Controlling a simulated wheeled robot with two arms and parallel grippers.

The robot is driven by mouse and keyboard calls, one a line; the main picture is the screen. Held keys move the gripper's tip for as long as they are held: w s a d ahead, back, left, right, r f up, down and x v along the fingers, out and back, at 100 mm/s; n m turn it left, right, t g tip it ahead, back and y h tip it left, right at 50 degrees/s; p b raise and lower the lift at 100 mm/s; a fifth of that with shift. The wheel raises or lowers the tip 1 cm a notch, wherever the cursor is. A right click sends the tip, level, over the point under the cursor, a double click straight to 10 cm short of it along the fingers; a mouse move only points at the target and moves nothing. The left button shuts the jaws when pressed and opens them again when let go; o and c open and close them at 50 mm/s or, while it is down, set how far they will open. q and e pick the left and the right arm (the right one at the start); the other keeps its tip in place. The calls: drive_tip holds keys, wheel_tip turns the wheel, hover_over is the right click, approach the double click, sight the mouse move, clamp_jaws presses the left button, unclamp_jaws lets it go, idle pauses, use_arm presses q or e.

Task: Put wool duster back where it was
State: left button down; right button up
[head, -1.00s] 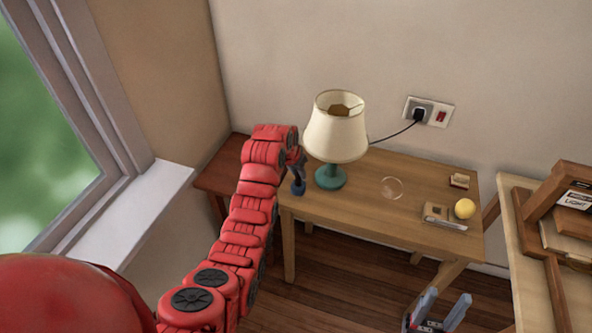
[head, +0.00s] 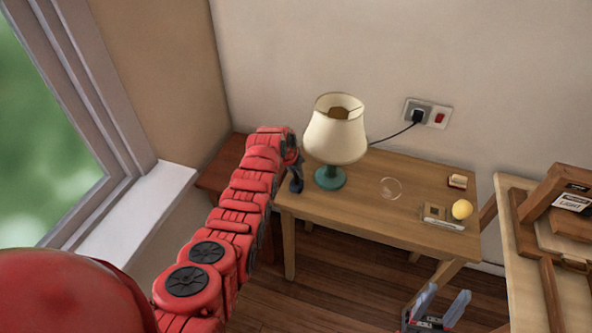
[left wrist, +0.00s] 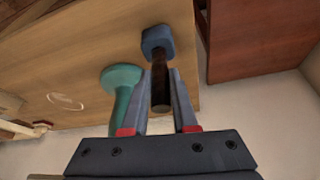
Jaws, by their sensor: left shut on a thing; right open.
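A small tool with a dark brown handle (left wrist: 160,85) and a blue end, which I take for the wool duster, is between the fingers of my left gripper (left wrist: 159,74). My left gripper is shut on the handle. The blue end (left wrist: 157,42) is at the wooden table's left edge; I cannot tell whether it touches the top. In the head view, the left gripper (head: 294,165) and the tool are small and partly hidden by my arm. My right gripper (head: 441,309) is open and empty, low in front of the table.
A lamp with a cream shade (head: 336,132) and teal base (head: 330,178) stands close right of the tool. The wooden table (head: 350,215) also holds a glass disc (head: 391,189) and a yellow ball (head: 462,210). A reddish side table (head: 218,178) stands left, a desk at right.

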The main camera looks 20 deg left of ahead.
use_arm(q)
drive_tip(key=shift+f, duration=0.2)
drive_tip(key=c, duration=0.7)
unclamp_jaws()
drive_tip(key=shift+r, duration=0.1)
drive_tip(key=shift+r, duration=0.2)
drive_tip(key=b+v, duration=0.2)
drive_tip(key=v, duration=0.9)
drive_tip(key=shift+s+r, duration=0.2)
drive_tip(key=shift+r, duration=0.15)
